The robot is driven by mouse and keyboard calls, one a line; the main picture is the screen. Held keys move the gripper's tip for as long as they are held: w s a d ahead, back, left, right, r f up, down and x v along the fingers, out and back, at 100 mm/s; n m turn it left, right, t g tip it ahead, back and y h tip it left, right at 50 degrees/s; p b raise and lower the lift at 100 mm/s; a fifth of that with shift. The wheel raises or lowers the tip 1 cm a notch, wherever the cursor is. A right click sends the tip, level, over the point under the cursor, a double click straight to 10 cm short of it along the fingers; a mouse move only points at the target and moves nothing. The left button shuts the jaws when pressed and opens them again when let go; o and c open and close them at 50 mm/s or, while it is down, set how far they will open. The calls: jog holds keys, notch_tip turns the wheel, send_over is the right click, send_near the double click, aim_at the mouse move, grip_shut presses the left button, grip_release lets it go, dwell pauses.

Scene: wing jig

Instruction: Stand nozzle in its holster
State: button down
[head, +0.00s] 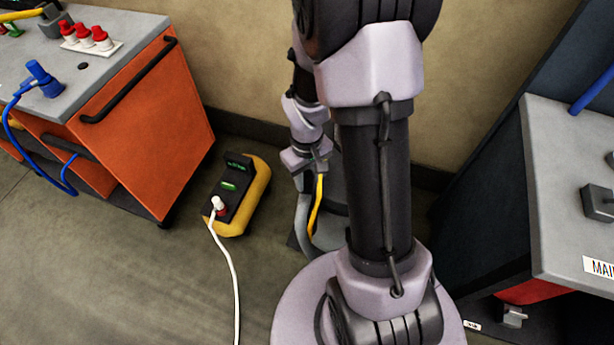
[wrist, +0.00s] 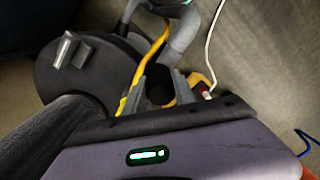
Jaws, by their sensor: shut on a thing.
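My gripper (head: 312,167) is low in front of the back wall, beside my arm's thick upper links. In the wrist view its two grey fingers (wrist: 160,88) are shut on a dark piece (wrist: 158,90), which seems to be the nozzle; its shape and tilt are mostly hidden. A grey hose (head: 302,222) bends down below the gripper and shows in the wrist view (wrist: 183,36). A yellow hose (head: 318,200) runs beside it. A dark round machine (wrist: 60,85) is at left in the wrist view. I cannot make out the holster.
A yellow and black unit (head: 257,187) with a white cord (head: 229,262) stands on the floor left of my gripper. An orange cabinet (head: 160,135) is at left, a grey-topped bench (head: 560,150) at right. The floor at lower left is mostly clear.

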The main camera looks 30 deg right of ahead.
jog(key=shift+f+b, duration=1.25)
jog(key=shift+f, duration=0.35)
jog(key=c, duration=0.9)
grip_release()
jog(key=shift+c, duration=0.2)
notch_tip(320, 180, up, 18)
jog(key=p, duration=0.8)
jog(key=shift+f, duration=0.25)
jog(key=shift+w, duration=0.1)
